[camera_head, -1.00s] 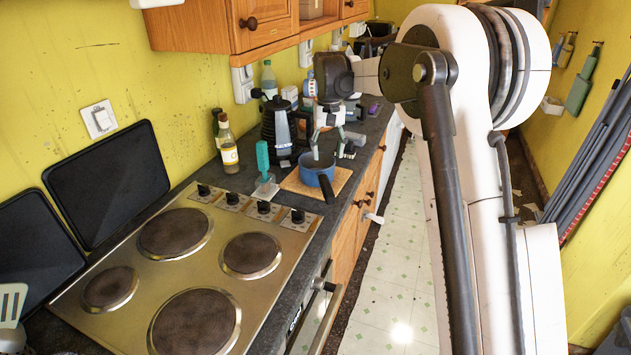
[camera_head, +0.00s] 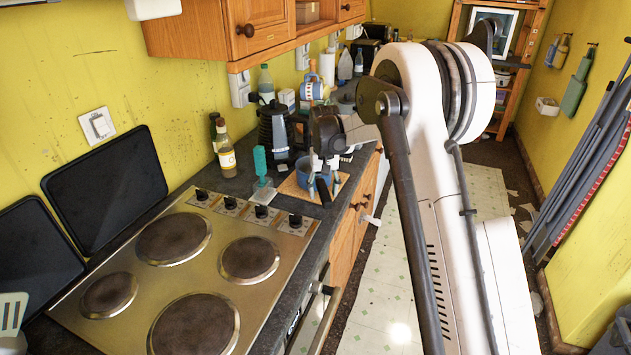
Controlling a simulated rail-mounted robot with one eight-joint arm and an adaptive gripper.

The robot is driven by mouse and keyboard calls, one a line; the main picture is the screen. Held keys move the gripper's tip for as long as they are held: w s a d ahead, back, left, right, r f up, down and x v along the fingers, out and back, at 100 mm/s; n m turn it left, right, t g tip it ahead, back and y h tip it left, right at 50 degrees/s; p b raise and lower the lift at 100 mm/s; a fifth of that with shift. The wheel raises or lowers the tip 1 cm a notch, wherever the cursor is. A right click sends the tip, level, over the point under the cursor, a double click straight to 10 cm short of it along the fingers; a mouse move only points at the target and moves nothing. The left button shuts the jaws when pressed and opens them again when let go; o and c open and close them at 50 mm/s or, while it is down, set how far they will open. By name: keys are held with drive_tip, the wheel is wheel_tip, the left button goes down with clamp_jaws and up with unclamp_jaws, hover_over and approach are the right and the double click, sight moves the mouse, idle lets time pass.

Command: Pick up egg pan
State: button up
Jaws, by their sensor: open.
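The egg pan (camera_head: 302,173) is a small blue pan with a black handle. It sits on a wooden board (camera_head: 290,188) on the dark counter beyond the hob. Its handle points toward the near right edge of the counter. My gripper (camera_head: 323,183) is open and points down over the handle side of the pan, with its fingers seemingly on either side of the handle. Whether they touch it I cannot tell. My gripper and wrist hide part of the pan.
A hob (camera_head: 190,265) with several plates fills the near counter. A teal-handled brush (camera_head: 260,163), a dark kettle (camera_head: 274,130) and an oil bottle (camera_head: 225,150) stand left of the pan. Wall cupboards (camera_head: 262,24) hang above. The floor (camera_head: 390,270) beside the counter is clear.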

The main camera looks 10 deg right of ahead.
drive_tip(key=shift+f, duration=0.8)
drive_tip(key=shift+c, duration=0.4)
clamp_jaws()
